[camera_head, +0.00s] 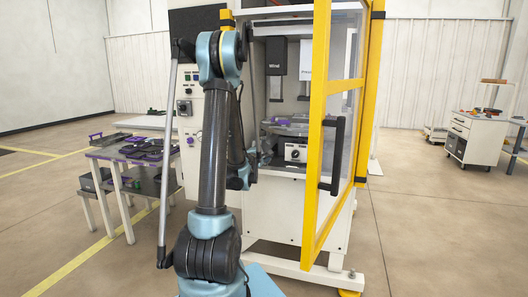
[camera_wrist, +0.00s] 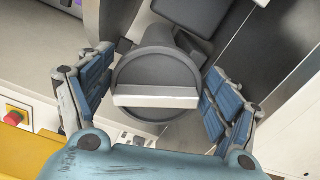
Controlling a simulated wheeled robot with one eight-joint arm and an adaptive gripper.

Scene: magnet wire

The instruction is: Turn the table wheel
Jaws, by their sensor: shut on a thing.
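The wheel (camera_wrist: 158,74) shows in the wrist view as a round dark grey knob with a pale flat bar (camera_wrist: 155,97) across its face. My gripper (camera_wrist: 159,68) has its two blue-padded fingers on either side of the wheel, shut on it. Exact pad contact is hard to see from this angle. In the head view my arm reaches into the machine's open front, and it hides most of my gripper and the wheel.
The yellow-framed glass door (camera_head: 318,130) stands open to the right of my arm, with a black handle (camera_head: 337,155). A control panel (camera_head: 190,112) is at the left. A side table (camera_head: 118,155) holds purple-edged trays.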

